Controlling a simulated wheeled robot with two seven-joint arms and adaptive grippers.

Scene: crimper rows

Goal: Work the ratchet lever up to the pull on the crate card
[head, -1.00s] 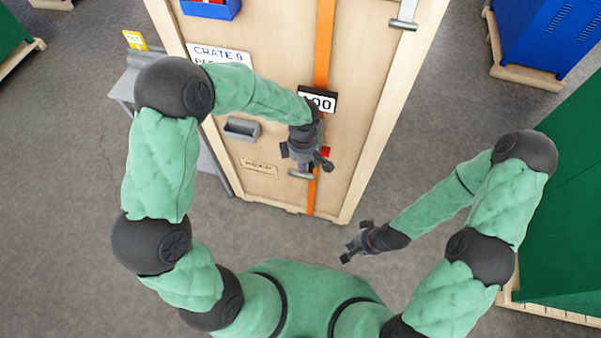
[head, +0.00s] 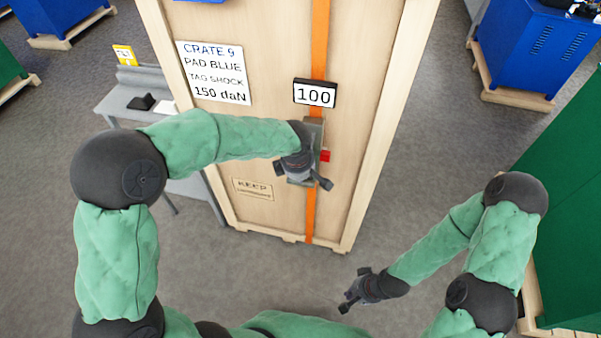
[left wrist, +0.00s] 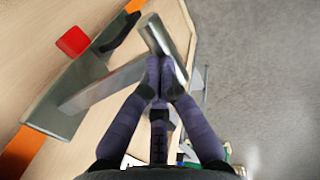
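The crate card (head: 214,72) on the crate front reads CRATE 9, PAD BLUE, TAG SHOCK, 150 daN. The black-framed display (head: 315,94) on the orange strap (head: 319,40) reads 100. Below it is the metal ratchet (head: 315,128) with a red tab (head: 325,156). My left gripper (head: 302,180) covers most of the lever in the head view. In the left wrist view its fingers (left wrist: 160,78) are close together on the round crossbar of the ratchet lever (left wrist: 103,87). My right gripper (head: 350,289) hangs empty with fingers apart, away from the crate.
The tall wooden crate (head: 265,120) stands ahead. A grey table (head: 115,100) with a yellow sign (head: 124,55) is at its left. A green cabinet (head: 565,180) and a blue one (head: 530,45) are on the right. Open floor lies between.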

